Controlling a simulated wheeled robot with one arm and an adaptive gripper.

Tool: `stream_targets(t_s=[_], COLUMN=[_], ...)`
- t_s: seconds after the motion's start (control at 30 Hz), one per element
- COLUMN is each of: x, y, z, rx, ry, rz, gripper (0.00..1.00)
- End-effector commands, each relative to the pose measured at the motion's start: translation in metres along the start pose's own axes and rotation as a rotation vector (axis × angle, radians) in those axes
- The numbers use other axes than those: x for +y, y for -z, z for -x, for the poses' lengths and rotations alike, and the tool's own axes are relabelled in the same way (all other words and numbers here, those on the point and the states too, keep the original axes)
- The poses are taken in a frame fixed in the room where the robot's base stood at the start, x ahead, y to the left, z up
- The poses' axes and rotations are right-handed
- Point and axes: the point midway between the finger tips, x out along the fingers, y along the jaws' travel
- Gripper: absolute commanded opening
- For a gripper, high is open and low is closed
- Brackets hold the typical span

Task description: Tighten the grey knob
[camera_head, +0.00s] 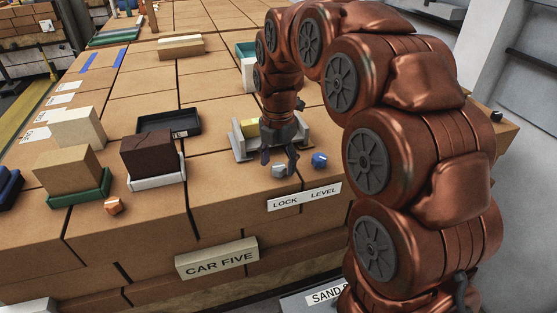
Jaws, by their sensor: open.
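The grey knob (279,171) is a small faceted piece at the front of a grey tray-like fixture (240,147), above the word LOCK on a white label (304,197). My gripper (279,161) points down over the knob with its dark fingers apart. One finger shows on the left and one on the right, close to the knob. I cannot tell whether they touch it. A blue knob (319,160) sits just to the right, above the word LEVEL. My wrist hides part of the fixture and the yellowish block (249,128) in it.
To the left are an orange knob (113,206), a dark brown brick (148,152) in a white tray (157,181), and a tan brick (68,168) in a green tray (78,199). A black tray (169,123) lies behind. A CAR FIVE sign (217,258) is on the front face.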

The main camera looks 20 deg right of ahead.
Motion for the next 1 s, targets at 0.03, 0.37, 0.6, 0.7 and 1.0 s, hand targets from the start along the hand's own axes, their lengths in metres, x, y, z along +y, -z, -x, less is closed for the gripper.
stream_targets(t_s=[0.03, 0.37, 0.6, 0.7, 1.0], x=[-0.0006, -0.0006, -0.0006, -0.0006, -0.0004], y=[0.0001, 0.0001, 0.0002, 0.0002, 0.0003], z=[-0.0018, -0.0065, -0.0064, -0.0064, -0.0064], rx=[0.001, 0.001, 0.001, 0.001, 0.001], ry=[0.001, 0.000, 0.000, 0.000, 0.000], rz=[-0.001, -0.001, -0.001, -0.001, -0.001], gripper=[0.63, 0.63, 0.45, 0.35, 0.04])
